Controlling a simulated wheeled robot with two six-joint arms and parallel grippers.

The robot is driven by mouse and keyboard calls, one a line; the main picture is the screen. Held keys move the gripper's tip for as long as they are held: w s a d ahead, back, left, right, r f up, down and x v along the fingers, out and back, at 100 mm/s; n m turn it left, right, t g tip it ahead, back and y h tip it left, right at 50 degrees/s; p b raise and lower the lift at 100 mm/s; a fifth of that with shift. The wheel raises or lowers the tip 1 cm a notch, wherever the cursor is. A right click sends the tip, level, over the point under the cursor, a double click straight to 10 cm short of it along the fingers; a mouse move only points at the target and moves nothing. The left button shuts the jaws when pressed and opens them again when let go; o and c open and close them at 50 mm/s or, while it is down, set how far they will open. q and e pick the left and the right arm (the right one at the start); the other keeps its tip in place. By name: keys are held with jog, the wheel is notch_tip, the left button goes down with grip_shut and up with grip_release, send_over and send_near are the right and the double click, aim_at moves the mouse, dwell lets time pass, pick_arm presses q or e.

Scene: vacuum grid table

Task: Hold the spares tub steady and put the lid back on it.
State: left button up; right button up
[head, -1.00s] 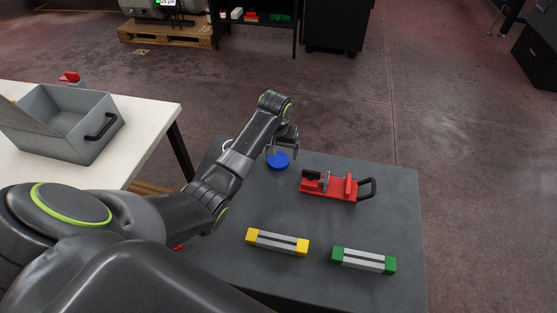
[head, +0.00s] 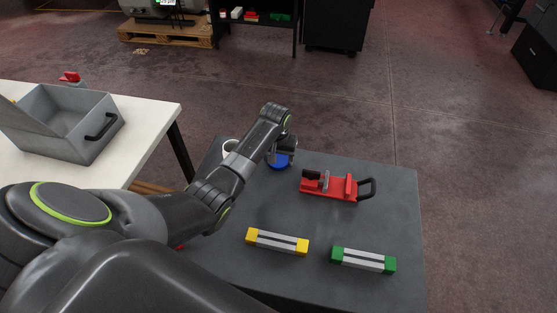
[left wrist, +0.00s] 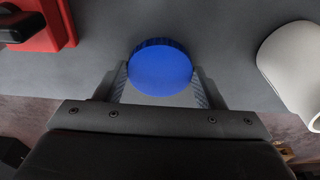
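The blue round lid (head: 279,162) lies flat on the far part of the grey table. In the left wrist view, the lid (left wrist: 160,68) shows between the fingertips of my left gripper (left wrist: 160,88). My right gripper is not in view.
A red clamp fixture (head: 330,187) with a black handle sits right of the lid. A yellow-ended bar (head: 277,242) and a green-ended bar (head: 363,260) lie nearer. A grey open box (head: 88,152) stands on the white table (head: 150,120) at left.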

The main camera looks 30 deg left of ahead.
aim_at(278, 160)
pick_arm(q)
jog(key=c, duration=0.4)
notch_tip(278, 160, up, 10)
dwell(0.4)
